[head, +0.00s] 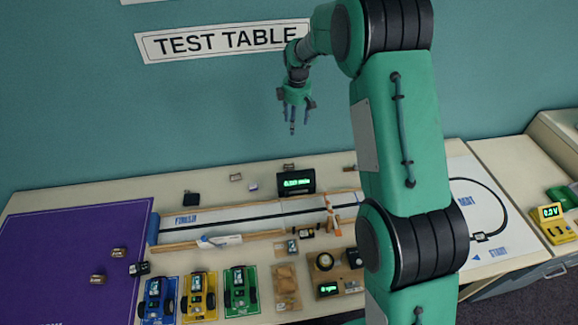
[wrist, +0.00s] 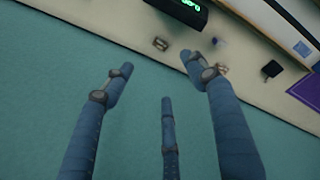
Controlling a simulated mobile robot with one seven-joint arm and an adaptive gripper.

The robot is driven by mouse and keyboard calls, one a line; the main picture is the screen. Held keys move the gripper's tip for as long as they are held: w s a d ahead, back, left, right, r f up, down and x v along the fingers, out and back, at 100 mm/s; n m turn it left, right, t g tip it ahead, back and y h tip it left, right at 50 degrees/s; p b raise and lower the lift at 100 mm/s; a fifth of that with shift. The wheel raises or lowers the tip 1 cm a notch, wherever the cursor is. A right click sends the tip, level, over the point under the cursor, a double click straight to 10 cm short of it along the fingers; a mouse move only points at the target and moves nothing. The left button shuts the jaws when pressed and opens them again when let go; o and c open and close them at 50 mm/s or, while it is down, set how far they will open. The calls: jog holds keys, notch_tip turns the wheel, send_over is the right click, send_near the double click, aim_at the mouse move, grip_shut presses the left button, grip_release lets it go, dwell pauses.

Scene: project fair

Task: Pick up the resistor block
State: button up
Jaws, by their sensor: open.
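My gripper (head: 293,122) is open and empty, high in front of the teal wall above the back of the table. Its blue fingers are spread in the wrist view (wrist: 158,75). Several small blocks lie on the table, and I cannot tell which is the resistor block. One small brown-grey block (head: 289,166) lies behind the black display; a similar block shows in the wrist view (wrist: 160,43), beyond the fingertips. Another small block (head: 236,177) lies farther left. Two more blocks (head: 119,252) (head: 97,279) rest on the purple mat. No finger touches a block.
A black display (head: 296,182) with green digits stands behind the white track (head: 250,215). A black box (head: 191,199) stands left of it. Blue, yellow and green kits (head: 240,290) line the front. The purple mat (head: 60,240) covers the left end.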

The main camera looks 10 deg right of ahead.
jog(key=w+a+f+n+g+p, duration=0.1)
jog(key=w+f, duration=0.5)
jog(key=f, duration=1)
jog(key=shift+f+n+p, duration=0.2)
jog(key=shift+n+p, duration=0.7)
jog(key=shift+n, duration=0.3)
jog(key=shift+w+a+f, duration=0.1)
send_over(289, 166)
jog(key=w, duration=0.1)
jog(key=shift+w+f, duration=0.1)
jog(key=shift+f, duration=4.05)
jog(key=shift+f, duration=0.1)
jog(key=shift+f, duration=2.55)
jog(key=shift+c, duration=0.5)
jog(key=c, duration=1.2)
